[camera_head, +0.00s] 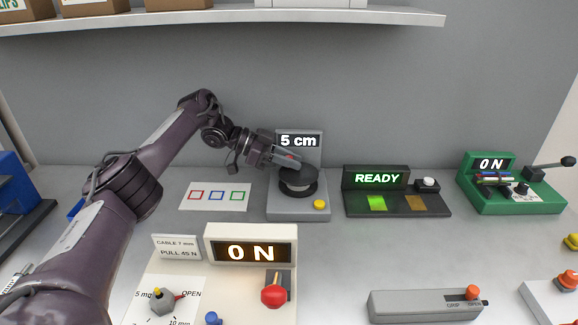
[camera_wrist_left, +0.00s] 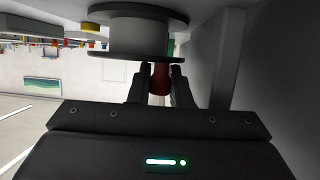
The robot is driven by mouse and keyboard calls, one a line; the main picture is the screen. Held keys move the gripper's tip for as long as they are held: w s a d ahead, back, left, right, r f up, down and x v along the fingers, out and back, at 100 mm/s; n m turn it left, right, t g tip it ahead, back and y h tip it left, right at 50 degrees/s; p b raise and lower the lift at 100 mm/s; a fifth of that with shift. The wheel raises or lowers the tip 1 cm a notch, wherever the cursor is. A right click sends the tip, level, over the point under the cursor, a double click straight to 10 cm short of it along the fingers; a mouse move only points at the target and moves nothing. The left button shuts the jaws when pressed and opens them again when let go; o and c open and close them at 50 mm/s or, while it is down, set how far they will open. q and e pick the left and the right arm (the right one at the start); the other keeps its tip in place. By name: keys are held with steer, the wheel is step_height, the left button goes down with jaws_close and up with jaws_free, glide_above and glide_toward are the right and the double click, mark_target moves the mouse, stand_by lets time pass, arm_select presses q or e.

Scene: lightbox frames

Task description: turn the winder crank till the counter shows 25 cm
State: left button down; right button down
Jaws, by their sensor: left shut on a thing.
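The winder (camera_head: 297,206) stands at the middle back of the table, a grey base with a dark round drum (camera_head: 298,186) on top. Its counter (camera_head: 299,141) reads 5 cm. My left gripper (camera_head: 292,160) reaches in from the left above the drum. In the left wrist view its fingers (camera_wrist_left: 160,84) are shut on the dark red crank knob (camera_wrist_left: 160,77), beside the drum (camera_wrist_left: 137,35). The crank's arm is mostly hidden. A yellow button (camera_head: 320,204) sits on the base's front right. My right gripper is not in view.
A black READY unit (camera_head: 378,180) stands just right of the winder, and a green device (camera_head: 511,190) farther right. A cream panel (camera_head: 216,290) reading 0 N is in front. A card with coloured squares (camera_head: 215,196) lies left. A shelf (camera_head: 220,19) runs above.

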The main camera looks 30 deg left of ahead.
arm_select(q)
steer(key=shift+r, duration=0.1)
steer(key=shift+r, duration=0.2)
steer(key=c, duration=1.3)
jaws_free()
steer(key=shift+a, duration=0.1)
steer(key=shift+c, duration=0.2)
